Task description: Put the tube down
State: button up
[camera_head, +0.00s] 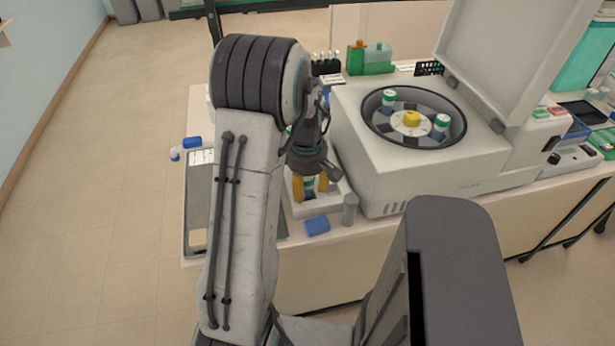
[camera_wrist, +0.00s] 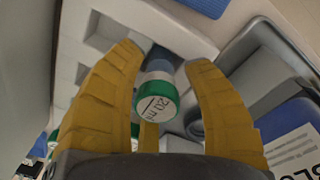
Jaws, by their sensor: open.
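The tube (camera_wrist: 157,100) has a green-rimmed cap with a white top marked "20 ml" and a bluish body below. It is at the white holder (camera_wrist: 110,18); how deep its lower end sits is hidden. My gripper (camera_wrist: 163,58) has yellow fingers spread around the tube, with gaps visible on both sides of the cap. In the head view my gripper (camera_head: 310,187) is low over the white holder (camera_head: 330,207), and the tube shows only as a small green and blue patch between the fingers.
A centrifuge (camera_head: 370,165) with its lid up stands right of the holder, with capped tubes in its rotor. A grey cylinder (camera_head: 350,209) and a blue block (camera_head: 317,225) stand close in front. A grey tray (camera_head: 197,220) lies left, partly behind my arm.

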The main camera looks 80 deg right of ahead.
jog(key=shift+r+p, duration=0.35)
jog(key=shift+r, duration=0.3)
jog(key=r, duration=1.1)
jog(key=shift+a+r, duration=0.25)
jog(key=shift+a, duration=0.1)
jog(key=shift+a, duration=0.1)
